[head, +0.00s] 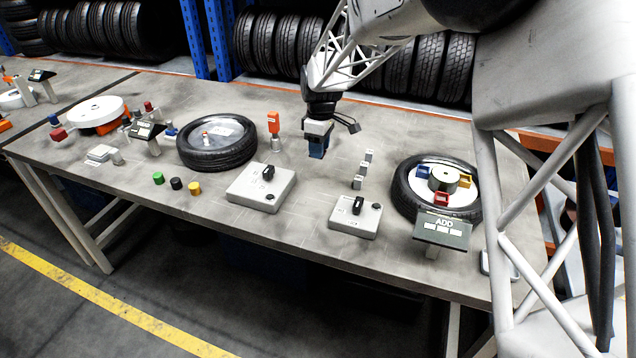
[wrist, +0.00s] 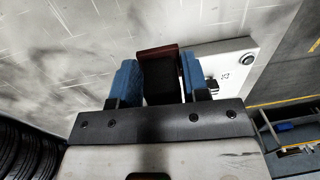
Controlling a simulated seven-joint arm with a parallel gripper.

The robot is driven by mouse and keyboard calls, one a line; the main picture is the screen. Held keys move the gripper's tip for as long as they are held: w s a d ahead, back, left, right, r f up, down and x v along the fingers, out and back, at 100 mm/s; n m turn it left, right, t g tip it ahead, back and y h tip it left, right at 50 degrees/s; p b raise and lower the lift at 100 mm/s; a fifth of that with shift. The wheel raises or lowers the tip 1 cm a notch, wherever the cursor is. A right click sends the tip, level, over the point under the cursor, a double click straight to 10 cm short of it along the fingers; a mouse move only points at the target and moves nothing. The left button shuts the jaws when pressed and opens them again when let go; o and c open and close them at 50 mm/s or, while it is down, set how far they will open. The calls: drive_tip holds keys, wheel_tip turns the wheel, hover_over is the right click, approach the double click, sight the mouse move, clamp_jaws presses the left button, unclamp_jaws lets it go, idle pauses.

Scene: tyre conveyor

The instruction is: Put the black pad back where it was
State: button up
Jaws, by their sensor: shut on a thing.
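My gripper (head: 317,148) points down over the middle of the table, its blue fingers close to the tabletop. In the wrist view its two blue fingers (wrist: 157,82) are shut on a black block-like thing (wrist: 160,83) with a dark red edge, which looks like the black pad. In the head view the held thing is hidden by the fingers. I cannot tell whether it touches the table.
Two grey boxes with black knobs (head: 262,188) (head: 356,217) stand in front of my gripper. Small grey blocks (head: 364,168) stand to its right, an orange tool (head: 274,126) to its left. Tyres (head: 216,142) (head: 412,205) lie on both sides. Green, black and yellow buttons (head: 176,184) sit front left.

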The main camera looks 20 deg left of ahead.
drive_tip(key=shift+f, duration=0.1)
hover_over(319, 183)
drive_tip(key=shift+w+f, duration=0.2)
drive_tip(key=shift+f, duration=2.8)
drive_tip(key=shift+f, duration=1.9)
drive_tip(key=shift+f, duration=0.15)
drive_tip(key=o, duration=0.9)
drive_tip(key=r, duration=1.2)
drive_tip(key=shift+w+r, duration=0.15)
drive_tip(key=shift+w, duration=0.25)
